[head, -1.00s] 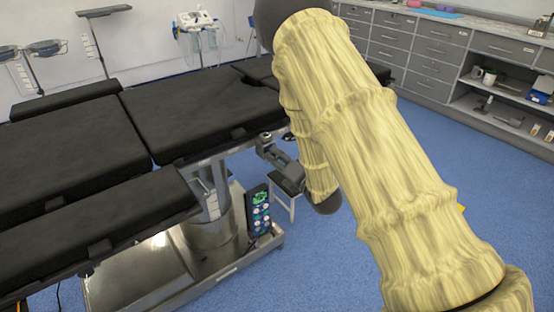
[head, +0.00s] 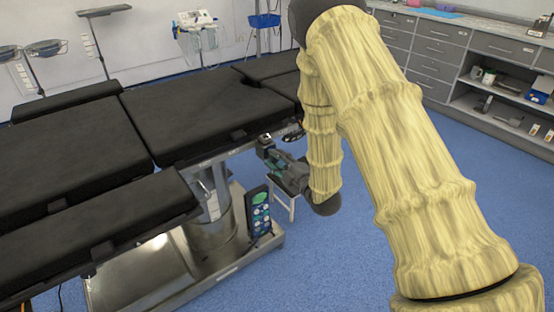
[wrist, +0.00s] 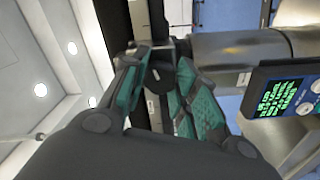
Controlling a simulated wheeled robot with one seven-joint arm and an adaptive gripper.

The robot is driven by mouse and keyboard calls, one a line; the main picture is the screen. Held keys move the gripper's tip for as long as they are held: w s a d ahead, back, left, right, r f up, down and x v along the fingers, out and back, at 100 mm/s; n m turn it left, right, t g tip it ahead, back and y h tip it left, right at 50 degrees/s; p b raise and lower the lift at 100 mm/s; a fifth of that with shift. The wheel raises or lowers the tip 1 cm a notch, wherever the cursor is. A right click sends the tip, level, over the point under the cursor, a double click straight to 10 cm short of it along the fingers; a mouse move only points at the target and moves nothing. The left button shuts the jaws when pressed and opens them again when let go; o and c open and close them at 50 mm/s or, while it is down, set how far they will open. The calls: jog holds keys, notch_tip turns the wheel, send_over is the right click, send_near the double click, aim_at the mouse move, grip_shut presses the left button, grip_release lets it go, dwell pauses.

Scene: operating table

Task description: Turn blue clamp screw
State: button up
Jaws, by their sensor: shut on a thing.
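The operating table (head: 195,105) has black padded sections and a metal side rail. My gripper (head: 272,154) is at the table's near side, just below the rail, partly behind my arm. In the wrist view my gripper (wrist: 160,65) has its two green-padded fingers closed around a small dark clamp part (wrist: 157,74) with a light spot on it. The clamp screw is mostly hidden between the fingers, and I cannot make out its blue colour. The part sits against the table's underside structure.
A control pendant (head: 258,212) with a green screen hangs beside the table column (head: 208,215), close to the gripper; it also shows in the wrist view (wrist: 285,95). Grey drawers (head: 425,65) line the back right. The blue floor is clear at the front.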

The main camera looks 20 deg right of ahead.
jog(key=m+p, duration=0.1)
jog(key=m, duration=0.6)
jog(key=m+p, duration=0.1)
jog(key=m, duration=0.6)
jog(key=shift+s+f+m, duration=0.1)
jog(key=shift+m, duration=0.2)
jog(key=m, duration=1)
jog(key=shift+a+f+b, duration=0.1)
jog(key=shift+b, duration=0.3)
jog(key=shift+m, duration=0.4)
jog(key=o, duration=1)
